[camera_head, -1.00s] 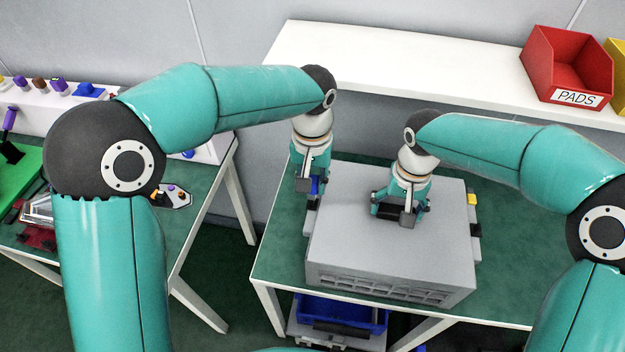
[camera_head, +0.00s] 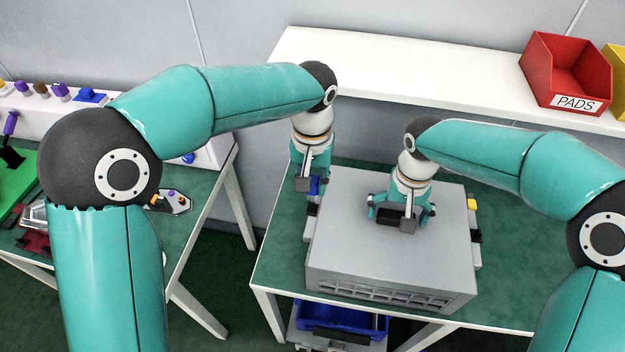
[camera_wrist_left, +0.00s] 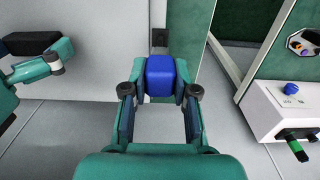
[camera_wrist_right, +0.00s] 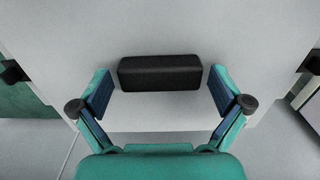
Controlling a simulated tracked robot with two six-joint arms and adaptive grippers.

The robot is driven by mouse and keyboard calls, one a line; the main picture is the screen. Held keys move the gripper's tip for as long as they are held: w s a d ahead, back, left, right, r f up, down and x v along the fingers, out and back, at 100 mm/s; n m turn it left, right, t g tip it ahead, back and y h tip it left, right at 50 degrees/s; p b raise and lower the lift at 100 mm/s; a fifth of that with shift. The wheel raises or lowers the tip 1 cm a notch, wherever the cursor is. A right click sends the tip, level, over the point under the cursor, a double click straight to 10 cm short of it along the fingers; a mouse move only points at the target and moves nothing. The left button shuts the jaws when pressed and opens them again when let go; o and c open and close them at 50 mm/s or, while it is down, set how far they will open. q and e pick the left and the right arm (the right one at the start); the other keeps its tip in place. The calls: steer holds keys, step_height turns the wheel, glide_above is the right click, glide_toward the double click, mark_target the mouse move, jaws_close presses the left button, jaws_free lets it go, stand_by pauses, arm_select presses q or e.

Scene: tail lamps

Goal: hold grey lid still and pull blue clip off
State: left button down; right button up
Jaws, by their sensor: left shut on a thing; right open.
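The grey lid (camera_head: 345,245) is the top of a large grey box on the green table. A black handle (camera_wrist_right: 160,73) stands on it. My right gripper (camera_head: 402,220) is open over the lid, its fingers on either side of the handle, apart from it in the right wrist view. My left gripper (camera_wrist_left: 160,90) is shut on the blue clip (camera_wrist_left: 160,78), at the lid's left edge. The clip also shows in the head view (camera_head: 315,185). A dark catch (camera_wrist_left: 160,38) is just beyond it; I cannot tell whether they touch.
A yellow clip (camera_head: 471,203) is on the box's right side. A red PADS bin (camera_head: 555,70) stands on the white shelf behind. A blue bin (camera_head: 340,317) is below the table. Another bench with parts is on the left. The table right of the box is clear.

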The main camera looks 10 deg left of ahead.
step_height(320, 180, up, 12)
stand_by(0.5)
